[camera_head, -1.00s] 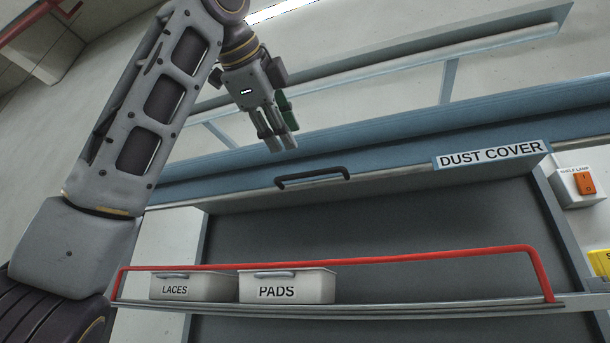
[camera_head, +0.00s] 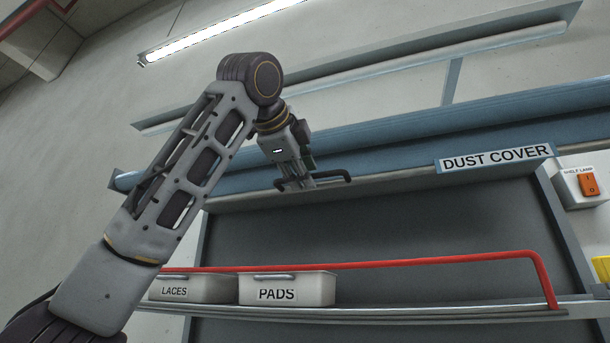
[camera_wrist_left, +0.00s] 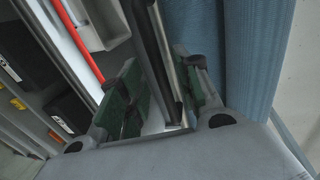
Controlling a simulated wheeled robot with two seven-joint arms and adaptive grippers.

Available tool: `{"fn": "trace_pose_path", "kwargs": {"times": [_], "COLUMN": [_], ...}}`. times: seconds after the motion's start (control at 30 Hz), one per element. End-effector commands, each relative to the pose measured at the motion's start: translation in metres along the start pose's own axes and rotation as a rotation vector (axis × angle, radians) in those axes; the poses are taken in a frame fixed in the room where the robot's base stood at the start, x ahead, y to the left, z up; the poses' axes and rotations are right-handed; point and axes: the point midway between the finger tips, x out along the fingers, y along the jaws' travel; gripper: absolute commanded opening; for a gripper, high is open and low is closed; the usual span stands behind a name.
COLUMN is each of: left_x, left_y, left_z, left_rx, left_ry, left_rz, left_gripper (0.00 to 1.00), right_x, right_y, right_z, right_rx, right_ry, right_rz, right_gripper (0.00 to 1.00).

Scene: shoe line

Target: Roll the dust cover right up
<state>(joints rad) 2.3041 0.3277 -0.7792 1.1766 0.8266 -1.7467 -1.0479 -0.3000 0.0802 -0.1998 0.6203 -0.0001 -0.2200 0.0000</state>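The dust cover (camera_head: 400,145) is a blue roll-like band across the top of the shelf unit, with a "DUST COVER" label at its right. A pale bar runs along its lower edge and carries a black handle (camera_head: 335,178). My left gripper (camera_head: 297,184) is at the handle's left part and hides some of it. In the left wrist view, its green-padded fingers (camera_wrist_left: 160,95) are apart, with the black handle (camera_wrist_left: 147,40) and the pale bar between them. Whether a pad touches the handle is unclear. My right gripper is not in view.
A red rail (camera_head: 420,261) crosses in front of the shelf below. Boxes marked LACES (camera_head: 190,289) and PADS (camera_head: 287,289) stand behind it. A shelf lamp switch (camera_head: 588,184) is at the right. The dark space below the cover is open.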

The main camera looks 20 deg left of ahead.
Motion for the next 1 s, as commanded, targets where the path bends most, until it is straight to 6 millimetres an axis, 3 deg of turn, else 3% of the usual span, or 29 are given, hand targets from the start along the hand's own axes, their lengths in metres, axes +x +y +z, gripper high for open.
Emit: {"fn": "trace_pose_path", "kwargs": {"times": [0.23, 0.63, 0.9, 1.0], "left_x": [0.021, 0.025, 0.025, 0.025], "left_y": [-0.001, 0.000, 0.000, 0.000], "left_z": [0.000, 0.000, 0.000, 0.000], "left_rx": [0.000, -0.001, -0.001, -0.001], "left_ry": [0.000, 0.000, 0.000, 0.000], "left_rz": [0.000, 0.000, 0.000, -0.001], "left_gripper": [0.33, 0.33, 0.00, 0.00], "right_x": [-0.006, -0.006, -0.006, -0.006], "right_y": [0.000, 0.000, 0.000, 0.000], "right_z": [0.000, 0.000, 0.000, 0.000], "right_rx": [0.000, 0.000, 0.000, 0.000], "right_ry": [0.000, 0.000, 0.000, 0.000], "right_rz": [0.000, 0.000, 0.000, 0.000], "right_gripper": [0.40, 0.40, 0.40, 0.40]}}
